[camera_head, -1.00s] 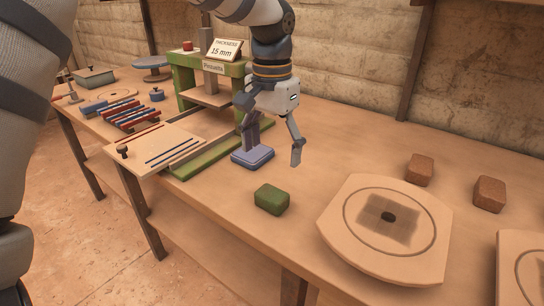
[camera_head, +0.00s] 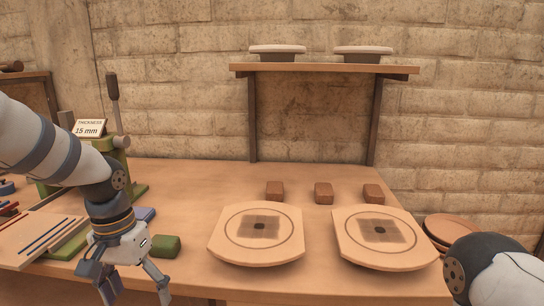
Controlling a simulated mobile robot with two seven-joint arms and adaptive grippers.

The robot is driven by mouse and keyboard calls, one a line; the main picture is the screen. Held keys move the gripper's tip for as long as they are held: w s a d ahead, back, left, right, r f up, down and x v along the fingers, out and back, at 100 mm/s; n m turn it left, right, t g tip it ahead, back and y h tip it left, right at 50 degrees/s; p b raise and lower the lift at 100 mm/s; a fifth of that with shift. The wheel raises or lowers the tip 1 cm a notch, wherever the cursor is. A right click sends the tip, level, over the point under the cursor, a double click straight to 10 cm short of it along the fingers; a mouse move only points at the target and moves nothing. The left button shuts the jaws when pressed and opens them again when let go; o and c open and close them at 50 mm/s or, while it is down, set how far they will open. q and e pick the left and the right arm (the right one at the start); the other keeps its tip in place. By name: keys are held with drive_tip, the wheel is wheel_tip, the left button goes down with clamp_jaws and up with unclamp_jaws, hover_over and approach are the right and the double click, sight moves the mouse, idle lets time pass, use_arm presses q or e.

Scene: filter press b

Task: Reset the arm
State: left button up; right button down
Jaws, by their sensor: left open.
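My left gripper (camera_head: 136,286) hangs at the left in the head view, fingers pointing down and spread apart, with nothing between them. It is over the front part of the table, in front of a green block (camera_head: 166,246). A blue pad (camera_head: 145,214) lies behind it, partly hidden by my arm. Part of my right arm shows at the lower right edge, but its gripper is out of view.
Two round-marked boards (camera_head: 222,249) (camera_head: 411,254) lie on the wooden table (camera_head: 190,183). Three brown blocks (camera_head: 323,193) stand behind them. A green press with a "15 mm" sign (camera_head: 89,128) is at left. A wall shelf (camera_head: 325,69) holds two discs. Stacked round plates (camera_head: 450,228) sit at right.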

use_arm(q)
drive_tip(key=s+d+f+g+h, duration=0.1)
drive_tip(key=s+d+f, duration=0.1)
drive_tip(key=s+f, duration=0.5)
drive_tip(key=s+d+f, duration=0.2)
drive_tip(key=s+f, duration=0.2)
drive_tip(key=f, duration=0.7)
drive_tip(key=s+a+f, duration=0.1)
drive_tip(key=s+f, duration=0.2)
drive_tip(key=s, duration=0.9)
drive_tip(key=s+a+f+n+g+y, duration=0.1)
drive_tip(key=s+f, duration=0.2)
drive_tip(key=s, duration=0.8)
drive_tip(key=shift+s+n+y, duration=0.3)
drive_tip(key=shift+s, duration=0.05)
drive_tip(key=shift+a, duration=0.1)
